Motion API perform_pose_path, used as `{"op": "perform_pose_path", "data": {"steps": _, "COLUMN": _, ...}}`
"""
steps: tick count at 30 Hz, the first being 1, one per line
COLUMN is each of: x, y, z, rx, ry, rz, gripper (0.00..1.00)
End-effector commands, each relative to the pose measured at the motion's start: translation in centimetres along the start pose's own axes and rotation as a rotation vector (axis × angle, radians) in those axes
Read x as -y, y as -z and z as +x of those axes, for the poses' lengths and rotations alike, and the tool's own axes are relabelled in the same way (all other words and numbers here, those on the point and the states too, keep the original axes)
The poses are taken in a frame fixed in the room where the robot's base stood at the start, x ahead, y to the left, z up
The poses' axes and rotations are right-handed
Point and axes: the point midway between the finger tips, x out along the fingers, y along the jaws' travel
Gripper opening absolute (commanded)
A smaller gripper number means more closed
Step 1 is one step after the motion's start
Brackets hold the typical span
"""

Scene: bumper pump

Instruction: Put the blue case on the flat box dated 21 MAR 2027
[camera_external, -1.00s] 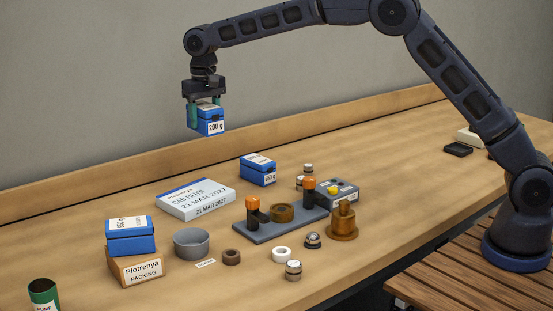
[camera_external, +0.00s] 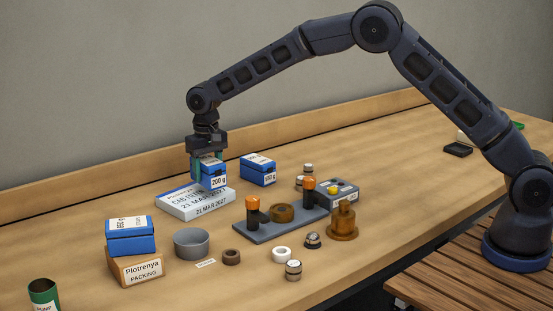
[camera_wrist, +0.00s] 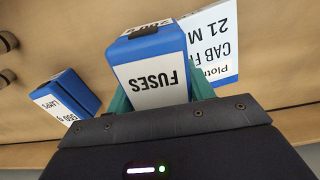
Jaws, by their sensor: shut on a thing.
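A blue case (camera_external: 210,178) with a white label reading 200 g is held in my gripper (camera_external: 208,168), which is shut on it. In the wrist view the case (camera_wrist: 152,75) shows a white top label reading FUSES. The flat white box (camera_external: 188,209) dated 21 MAR 2027 lies on the bench under the case. It also shows in the wrist view (camera_wrist: 222,30), partly hidden behind the case and gripper. The case is upright over the right part of the flat box; I cannot tell whether it touches it.
A second blue case (camera_external: 257,172), also in the wrist view (camera_wrist: 66,97), stands right of the flat box. Another blue case (camera_external: 131,242) sits on a brown Plotrenya box (camera_external: 136,270). A grey bowl (camera_external: 192,243) and a dark fixture plate (camera_external: 262,229) with orange-topped posts stand in front.

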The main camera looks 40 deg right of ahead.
Motion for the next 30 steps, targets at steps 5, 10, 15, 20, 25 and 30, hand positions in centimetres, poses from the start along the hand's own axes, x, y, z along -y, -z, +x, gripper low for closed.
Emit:
{"op": "perform_pose_path", "data": {"steps": 5, "x": 0.0, "y": 0.0, "z": 2.6, "rx": 0.002, "ry": -0.001, "rz": 0.0, "gripper": 0.25}}
{"op": "perform_pose_path", "data": {"steps": 10, "x": 0.0, "y": 0.0, "z": 3.2, "rx": 0.0, "ry": 0.0, "rz": 0.0, "gripper": 0.25}}
{"op": "perform_pose_path", "data": {"steps": 15, "x": 0.0, "y": 0.0, "z": 3.2, "rx": 0.001, "ry": 0.0, "rz": 0.0, "gripper": 0.25}}
{"op": "perform_pose_path", "data": {"steps": 20, "x": 0.0, "y": 0.0, "z": 3.6, "rx": 0.001, "ry": -0.001, "rz": 0.0, "gripper": 0.57}}
{"op": "perform_pose_path", "data": {"steps": 25, "x": 0.0, "y": 0.0, "z": 3.5, "rx": 0.001, "ry": -0.001, "rz": 0.0, "gripper": 0.74}}
{"op": "perform_pose_path", "data": {"steps": 30, "x": 0.0, "y": 0.0, "z": 3.5, "rx": 0.001, "ry": -0.001, "rz": 0.0, "gripper": 0.74}}
